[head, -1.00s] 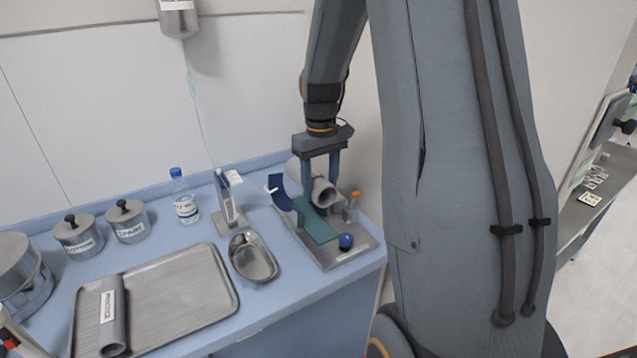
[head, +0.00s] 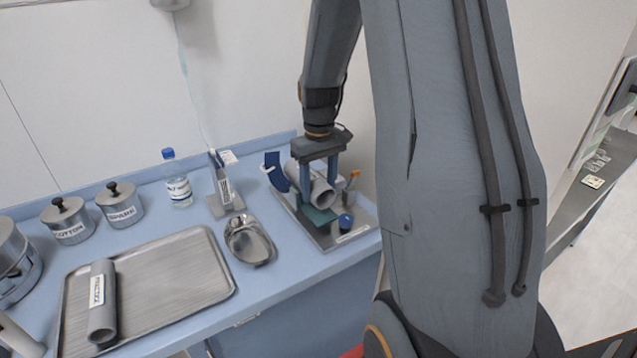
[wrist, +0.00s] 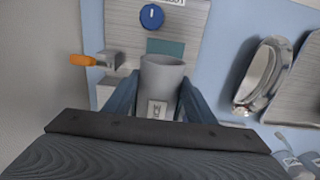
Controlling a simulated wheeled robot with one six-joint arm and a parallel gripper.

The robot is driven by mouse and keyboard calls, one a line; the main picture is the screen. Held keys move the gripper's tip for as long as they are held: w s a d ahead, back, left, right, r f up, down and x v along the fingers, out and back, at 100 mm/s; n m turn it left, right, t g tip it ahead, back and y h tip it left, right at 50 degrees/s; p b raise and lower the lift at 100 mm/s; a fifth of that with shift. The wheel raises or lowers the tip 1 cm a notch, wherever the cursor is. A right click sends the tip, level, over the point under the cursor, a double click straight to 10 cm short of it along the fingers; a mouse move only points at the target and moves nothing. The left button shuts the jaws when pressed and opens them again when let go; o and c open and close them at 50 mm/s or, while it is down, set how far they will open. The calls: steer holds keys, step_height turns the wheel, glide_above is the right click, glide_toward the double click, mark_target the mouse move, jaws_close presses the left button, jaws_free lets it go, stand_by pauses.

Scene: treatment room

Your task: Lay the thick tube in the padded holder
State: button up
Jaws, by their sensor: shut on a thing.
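The thick grey tube (head: 322,194) is between the fingers of my gripper (head: 317,186), which is shut on it. The tube also shows in the wrist view (wrist: 163,76), with a label on its side. It lies lengthwise over the padded holder, whose steel base (head: 345,236) stands at the right end of the counter. The teal pad (head: 319,215) shows past the tube's near end, and also in the wrist view (wrist: 166,47). The tube hides the rest of the pad; I cannot tell whether they touch.
A kidney dish (head: 249,241), an upright stand (head: 223,190) and a bottle (head: 178,180) are to the left. A narrower tube (head: 102,305) lies on the steel tray (head: 190,285).

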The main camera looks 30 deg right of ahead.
steer(key=shift+f, duration=0.3)
steer(key=o, duration=1.3)
step_height(320, 180, up, 8)
steer(key=shift+f+b, duration=0.1)
steer(key=shift+b, duration=0.85)
steer(key=shift+t, duration=0.6)
steer(key=s+a+f, duration=0.2)
steer(key=s+a, duration=0.3)
steer(key=s+a+f, duration=0.2)
steer(key=s+a, duration=0.3)
steer(key=s+a+f, duration=0.2)
steer(key=s+a, duration=0.3)
steer(key=shift+s+a+f, duration=0.15)
steer(key=shift+a+f, duration=0.05)
steer(key=shift+f, duration=0.2)
